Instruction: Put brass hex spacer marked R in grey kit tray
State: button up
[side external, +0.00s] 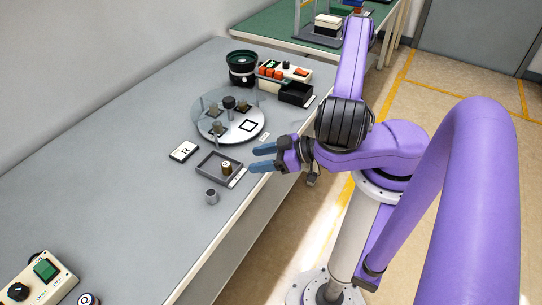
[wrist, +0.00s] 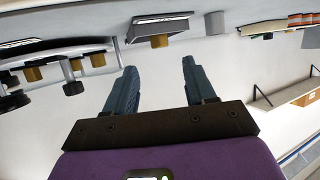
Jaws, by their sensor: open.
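A brass spacer (side external: 227,168) stands upright inside the grey kit tray (side external: 203,171), towards its right side. A mark on its top is too small to read. In the wrist view, which is upside down, the spacer (wrist: 159,41) shows beside the tray wall (wrist: 160,24). My gripper (side external: 253,159) is open and empty, just right of the tray and apart from the spacer. Its two blue fingers (wrist: 158,66) also show in the wrist view with nothing between them. More brass pieces (side external: 217,128) sit on the round feeder plate (side external: 243,133) behind the tray.
A card marked R (side external: 184,151) lies left of the tray. A grey cylinder (side external: 211,196) stands in front of it.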

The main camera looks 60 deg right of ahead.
jog(key=d+n+g, duration=0.1)
jog(key=g, duration=0.1)
jog(key=d+f+n+g, duration=0.1)
jog(key=g, duration=0.1)
jog(key=d+f+n+g, duration=0.1)
jog(key=d, duration=0.1)
jog(key=shift+w+g, duration=0.25)
jog(key=shift+g, duration=0.15)
jog(key=w+d+g, duration=0.1)
jog(key=w+d+n+g+h, duration=0.2)
jog(key=shift+w+d+r, duration=0.25)
jog(key=shift+r, duration=0.05)
jog(key=w+r+h, duration=0.1)
jog(key=w+d+r+n+g+h, duration=0.1)
jog(key=w+r, duration=0.1)
jog(key=shift+w+r, duration=0.1)
jog(key=shift+w, duration=0.2)
jog(key=s+a+r+h, duration=0.2)
jog(key=s+a+r, duration=0.4)
jog(key=a+r, duration=0.45)
jog(key=s+r+n+g, duration=0.1)
jog(key=s+r, duration=0.2)
jog(key=s, duration=0.5)
jog(key=s+r+n+g+y, duration=0.1)
jog(key=s+r, duration=0.3)
jog(key=s, duration=0.3)
jog(key=shift+s+a+r+g, duration=0.15)
jog(key=shift+s+a+g, duration=0.15)
jog(key=shift+s, duration=0.1)
